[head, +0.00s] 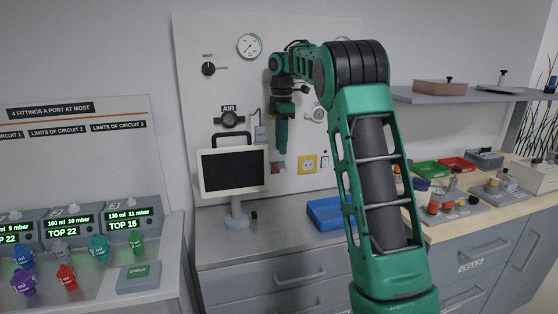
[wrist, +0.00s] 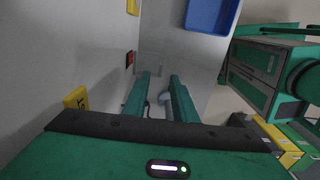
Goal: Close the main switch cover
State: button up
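On the upright wall panel, a small red main switch (head: 278,168) sits below my gripper; it also shows in the wrist view (wrist: 130,60). Beside it in the wrist view, a faint clear square plate (wrist: 150,63) stands out from the wall; it looks like the switch cover, swung open. I cannot make out the cover in the head view. My gripper (head: 281,148) points down close to the panel, above the switch. In the wrist view its two green fingers (wrist: 160,82) are apart with nothing held between them.
A monitor (head: 234,171) on a stand is left of the switch. A yellow socket (head: 307,164) is to its right. A blue tray (head: 326,213) lies on the counter below. An AIR valve (head: 230,119) and a grey box (head: 261,134) are near the gripper's left.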

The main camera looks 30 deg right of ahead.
aim_at(279, 165)
jog(key=shift+f, duration=2.65)
jog(key=shift+c, duration=0.3)
grip_shut()
